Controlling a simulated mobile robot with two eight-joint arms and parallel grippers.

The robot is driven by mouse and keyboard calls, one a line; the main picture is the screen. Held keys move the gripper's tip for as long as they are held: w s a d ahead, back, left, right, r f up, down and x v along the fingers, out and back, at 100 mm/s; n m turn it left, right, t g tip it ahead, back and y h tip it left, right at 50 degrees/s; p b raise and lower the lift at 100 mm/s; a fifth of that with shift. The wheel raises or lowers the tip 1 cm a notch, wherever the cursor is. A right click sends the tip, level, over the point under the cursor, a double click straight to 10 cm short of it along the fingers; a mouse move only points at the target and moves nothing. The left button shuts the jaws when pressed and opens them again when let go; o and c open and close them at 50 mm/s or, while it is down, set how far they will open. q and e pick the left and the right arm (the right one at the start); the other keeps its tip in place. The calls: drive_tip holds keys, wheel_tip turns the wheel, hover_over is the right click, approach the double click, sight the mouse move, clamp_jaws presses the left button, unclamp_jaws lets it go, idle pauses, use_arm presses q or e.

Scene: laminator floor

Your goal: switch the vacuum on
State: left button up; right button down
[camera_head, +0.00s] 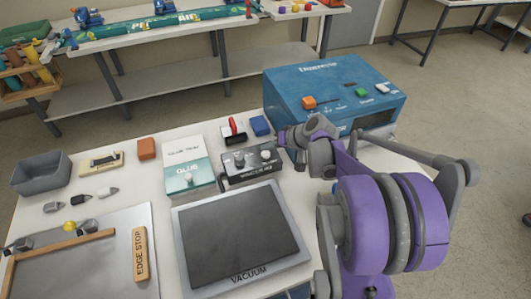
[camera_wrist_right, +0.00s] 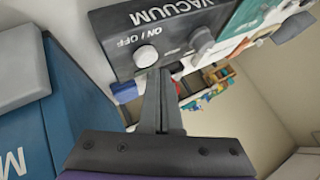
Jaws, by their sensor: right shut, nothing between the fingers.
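In the right wrist view the box (camera_wrist_right: 120,30) shows the words VACUUM and ON/OFF. A white round switch (camera_wrist_right: 146,55) sits by the ON/OFF label, with a grey knob (camera_wrist_right: 201,40) to its right. My right gripper (camera_head: 283,137) is shut and empty at the right end of the box. In its wrist view the fingertips (camera_wrist_right: 157,71) are just below the white switch; I cannot tell whether they touch it. My left gripper is out of view.
The blue laminator (camera_head: 330,85) stands close behind and right of my right gripper.

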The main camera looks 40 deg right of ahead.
sight(268, 155)
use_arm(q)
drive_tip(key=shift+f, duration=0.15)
use_arm(e)
drive_tip(key=shift+f, duration=0.15)
use_arm(q)
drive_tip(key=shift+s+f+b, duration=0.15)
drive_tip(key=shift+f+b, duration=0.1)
drive_tip(key=shift+b, duration=0.05)
use_arm(e)
drive_tip(key=shift+f, duration=0.35)
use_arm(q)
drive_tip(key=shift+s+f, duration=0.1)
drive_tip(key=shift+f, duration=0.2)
use_arm(e)
drive_tip(key=shift+f, duration=0.3)
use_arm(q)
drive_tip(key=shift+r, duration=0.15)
use_arm(e)
drive_tip(key=shift+r, duration=0.15)
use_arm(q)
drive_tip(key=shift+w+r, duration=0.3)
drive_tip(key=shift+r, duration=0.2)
use_arm(e)
drive_tip(key=shift+r, duration=0.65)
use_arm(q)
drive_tip(key=shift+p, duration=0.3)
